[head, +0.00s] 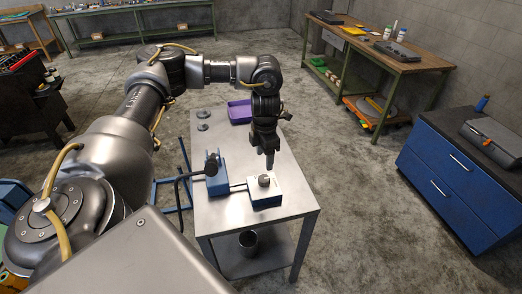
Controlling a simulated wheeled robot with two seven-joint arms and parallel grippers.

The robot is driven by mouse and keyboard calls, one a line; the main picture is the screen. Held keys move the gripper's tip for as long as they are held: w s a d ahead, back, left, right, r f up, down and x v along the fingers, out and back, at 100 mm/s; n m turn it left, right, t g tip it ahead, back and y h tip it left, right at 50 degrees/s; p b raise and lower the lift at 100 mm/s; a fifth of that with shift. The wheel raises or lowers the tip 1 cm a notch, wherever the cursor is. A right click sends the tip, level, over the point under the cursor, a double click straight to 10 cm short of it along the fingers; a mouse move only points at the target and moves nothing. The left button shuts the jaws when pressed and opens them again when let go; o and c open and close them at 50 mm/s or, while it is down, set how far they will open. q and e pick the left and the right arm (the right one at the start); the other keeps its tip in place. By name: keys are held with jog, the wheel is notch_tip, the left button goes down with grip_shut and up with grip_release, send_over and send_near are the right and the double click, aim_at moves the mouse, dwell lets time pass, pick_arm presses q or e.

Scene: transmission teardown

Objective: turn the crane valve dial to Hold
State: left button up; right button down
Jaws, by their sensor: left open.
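My left gripper (270,164) points down just above the dial, with a small gap that is hard to judge from here. It is open, and nothing shows between its fingers. My right gripper is not in view.
A blue pump-like unit (216,175) with a black lever stands left of the white block, joined by a rod. A purple tray (240,111) and grey round parts (203,120) lie at the table's back. The table's (232,218) front surface is clear.

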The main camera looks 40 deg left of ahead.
aim_at(264, 178)
pick_arm(q)
notch_tip(264, 178, down, 9)
jog(key=shift+f+p, duration=0.2)
jog(key=shift+p, duration=0.9)
jog(key=shift+f, duration=0.45)
jog(key=c, duration=1)
